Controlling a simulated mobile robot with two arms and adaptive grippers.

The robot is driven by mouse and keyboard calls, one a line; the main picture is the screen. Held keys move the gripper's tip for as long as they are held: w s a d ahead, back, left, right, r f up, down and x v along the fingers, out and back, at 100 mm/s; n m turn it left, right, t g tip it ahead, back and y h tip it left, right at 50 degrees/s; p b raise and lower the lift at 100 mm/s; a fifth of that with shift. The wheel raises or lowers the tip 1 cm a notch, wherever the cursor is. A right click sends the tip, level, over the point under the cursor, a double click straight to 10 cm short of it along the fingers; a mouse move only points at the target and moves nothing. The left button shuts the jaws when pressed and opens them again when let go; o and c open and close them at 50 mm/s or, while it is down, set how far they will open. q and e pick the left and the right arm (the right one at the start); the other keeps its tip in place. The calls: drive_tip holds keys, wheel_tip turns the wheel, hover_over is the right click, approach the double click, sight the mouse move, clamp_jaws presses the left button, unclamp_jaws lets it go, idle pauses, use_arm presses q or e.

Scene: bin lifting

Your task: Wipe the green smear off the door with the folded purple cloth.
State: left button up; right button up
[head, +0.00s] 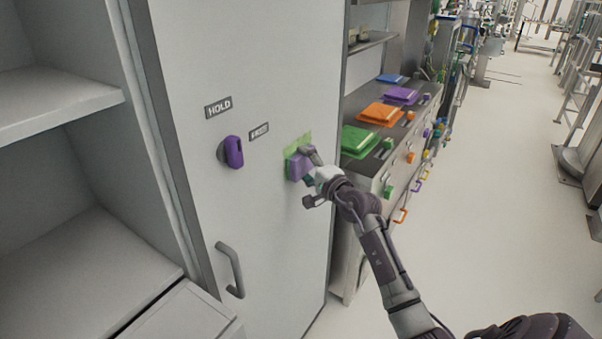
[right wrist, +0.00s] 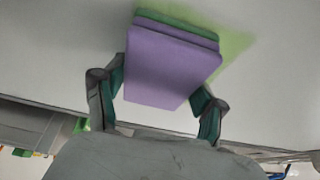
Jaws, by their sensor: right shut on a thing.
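The green smear (head: 305,139) is on the white door (head: 262,70), right of the purple knob. It also shows in the right wrist view (right wrist: 234,45), beside and behind the cloth. The folded purple cloth (head: 296,168) is at the door, over part of the smear. In the right wrist view the cloth (right wrist: 165,70) has a green layer or green-stained far edge. My right gripper (head: 310,166) is shut on the cloth, with one finger on each side of it in the right wrist view (right wrist: 160,93). Whether the cloth presses on the door is hard to tell. My left gripper is not in view.
A purple knob (head: 233,152), a HOLD label (head: 218,107) and a grey handle (head: 231,270) are on the door. Open shelves (head: 60,105) stand at the left. A counter (head: 366,170) with green, orange and purple items stands right of the door. The floor (head: 480,180) at the right is clear.

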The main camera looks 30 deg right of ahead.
sight(313, 167)
drive_tip(key=shift+w+d, duration=0.2)
drive_tip(key=shift+d, duration=0.15)
drive_tip(key=d+b, duration=0.2)
drive_tip(key=shift+w+f+b, duration=0.15)
drive_tip(key=shift+w+b, duration=0.15)
drive_tip(key=shift+w, duration=0.1)
drive_tip(key=shift+w+d+b, duration=0.25)
drive_tip(key=shift+d+b, duration=0.15)
drive_tip(key=shift+d, duration=0.2)
drive_tip(key=shift+w+d+b, duration=0.3)
drive_tip(key=shift+d+b, duration=0.5)
drive_tip(key=shift+b, duration=0.2)
drive_tip(key=shift+w+d+b, duration=0.3)
drive_tip(key=shift+d+b, duration=0.5)
drive_tip(key=shift+b, duration=0.2)
